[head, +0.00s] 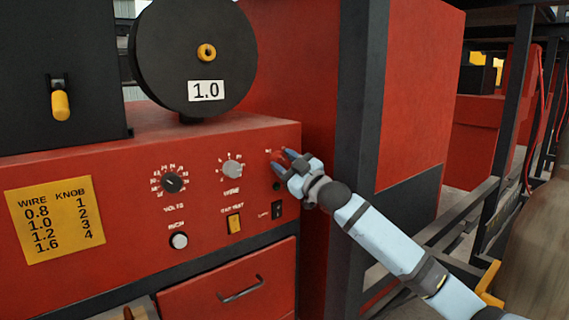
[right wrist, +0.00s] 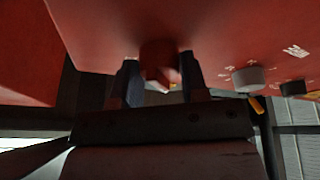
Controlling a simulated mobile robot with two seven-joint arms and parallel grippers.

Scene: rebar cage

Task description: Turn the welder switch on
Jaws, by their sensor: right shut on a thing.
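The welder is a red box with a control panel (head: 120,215) in the head view. A red knob (head: 276,156) sits at the panel's upper right; I take it to be the welder switch. My right gripper (head: 285,158) reaches it from the right and is shut on it. In the right wrist view the red knob (right wrist: 160,62) is between the two dark fingers of my right gripper (right wrist: 160,78). The fingers partly hide the knob in the head view, and its setting cannot be read. My left gripper is not in view.
The panel also has a black knob (head: 172,182), a grey knob (head: 233,168), a white button (head: 179,240), a yellow rocker (head: 234,222) and a black rocker (head: 278,209). A drawer handle (head: 241,290) juts out below. A dark post (head: 357,120) stands right of the panel.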

